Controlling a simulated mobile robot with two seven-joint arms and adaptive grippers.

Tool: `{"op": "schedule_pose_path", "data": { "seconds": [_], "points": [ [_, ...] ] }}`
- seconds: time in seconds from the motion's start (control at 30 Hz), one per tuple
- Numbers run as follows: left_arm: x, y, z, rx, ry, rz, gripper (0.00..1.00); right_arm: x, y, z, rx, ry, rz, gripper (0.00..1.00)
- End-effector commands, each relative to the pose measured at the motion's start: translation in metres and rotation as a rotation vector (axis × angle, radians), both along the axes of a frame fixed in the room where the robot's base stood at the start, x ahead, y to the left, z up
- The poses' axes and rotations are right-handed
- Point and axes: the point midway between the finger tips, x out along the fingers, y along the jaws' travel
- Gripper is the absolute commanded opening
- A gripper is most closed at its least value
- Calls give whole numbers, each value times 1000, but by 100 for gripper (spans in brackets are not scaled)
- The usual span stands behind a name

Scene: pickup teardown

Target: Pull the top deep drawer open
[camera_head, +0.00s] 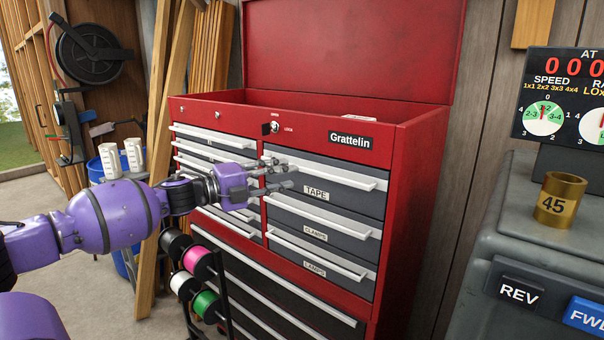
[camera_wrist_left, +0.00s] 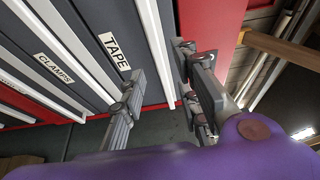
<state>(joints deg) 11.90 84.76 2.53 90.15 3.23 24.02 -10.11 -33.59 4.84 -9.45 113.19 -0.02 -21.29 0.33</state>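The red tool chest has a grey drawer labelled TAPE (camera_head: 330,196) at the upper right of its front, with a long white handle bar (camera_head: 330,172). The drawer looks shut. My left gripper (camera_head: 287,174) is at the left end of this bar, with its fingers apart. In the left wrist view the TAPE drawer (camera_wrist_left: 122,30) and its white handle bar (camera_wrist_left: 150,50) show close up. The bar runs between the two open fingers of the left gripper (camera_wrist_left: 157,64); I cannot tell whether either finger touches it. My right gripper is not in view.
Drawers labelled CLAMPS (camera_head: 318,224) and LAMPS (camera_head: 315,258) lie below. The chest's red lid (camera_head: 350,45) stands open. A spool rack (camera_head: 195,270) stands in front at the lower left. A grey machine (camera_head: 530,230) is at the right.

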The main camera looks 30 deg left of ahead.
Motion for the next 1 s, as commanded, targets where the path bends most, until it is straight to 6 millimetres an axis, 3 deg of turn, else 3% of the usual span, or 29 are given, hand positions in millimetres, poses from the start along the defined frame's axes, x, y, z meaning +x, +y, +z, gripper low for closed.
{"op": "schedule_pose_path", "data": {
  "seconds": [0.4,0.93,1.0],
  "points": [
    [46,-23,-2,-1,0,1,30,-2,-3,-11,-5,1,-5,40],
    [56,-28,-1,0,1,2,30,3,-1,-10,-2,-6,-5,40],
    [56,-28,-1,0,1,2,20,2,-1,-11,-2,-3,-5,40]
  ]
}}
